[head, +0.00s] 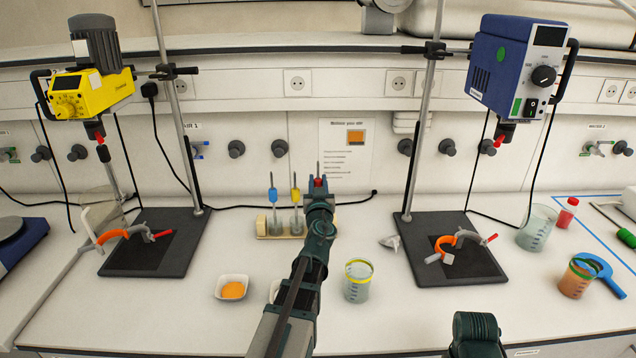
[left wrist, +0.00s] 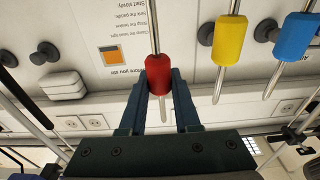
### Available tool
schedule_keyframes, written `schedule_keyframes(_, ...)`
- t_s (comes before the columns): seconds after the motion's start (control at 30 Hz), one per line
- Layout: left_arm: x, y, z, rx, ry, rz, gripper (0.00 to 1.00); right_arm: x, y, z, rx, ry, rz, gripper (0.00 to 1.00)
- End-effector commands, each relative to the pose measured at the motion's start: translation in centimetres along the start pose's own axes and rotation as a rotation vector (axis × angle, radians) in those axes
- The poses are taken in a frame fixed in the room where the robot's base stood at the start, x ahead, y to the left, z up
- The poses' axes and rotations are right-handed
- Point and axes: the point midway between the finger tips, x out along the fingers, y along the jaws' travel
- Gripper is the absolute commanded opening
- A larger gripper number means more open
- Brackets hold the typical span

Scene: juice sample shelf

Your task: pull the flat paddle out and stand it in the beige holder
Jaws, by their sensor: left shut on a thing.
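My left gripper (head: 318,196) reaches up from the bottom middle to the back of the bench. In the left wrist view its fingers (left wrist: 158,82) are shut on the red collar (left wrist: 157,70) of a stirring paddle, whose red part also shows in the head view (head: 318,182). The paddle's thin shaft is upright; its lower end is hidden by my arm in the head view and cut off in the wrist view. The beige holder (head: 261,226) stands just left of and behind my gripper. Blue-collared (head: 273,195) and yellow-collared (head: 295,195) paddles stand in it. I cannot tell whether the red-collared paddle touches the holder.
A yellow stirrer (head: 95,90) and a blue stirrer (head: 515,65) hang on stands left and right. A beaker with a yellow band (head: 358,282) stands close right of my left arm, a bowl with orange powder (head: 232,289) to its left. More beakers stand far right.

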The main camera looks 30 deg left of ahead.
Motion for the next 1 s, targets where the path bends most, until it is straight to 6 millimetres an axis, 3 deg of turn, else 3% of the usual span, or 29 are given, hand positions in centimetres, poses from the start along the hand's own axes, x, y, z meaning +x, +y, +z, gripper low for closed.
schedule_keyframes(1.0,-0.1,0.0,1.1,0.000,0.000,0.000,0.00,1.1,-0.1,-0.1,0.000,0.000,0.000,0.50)
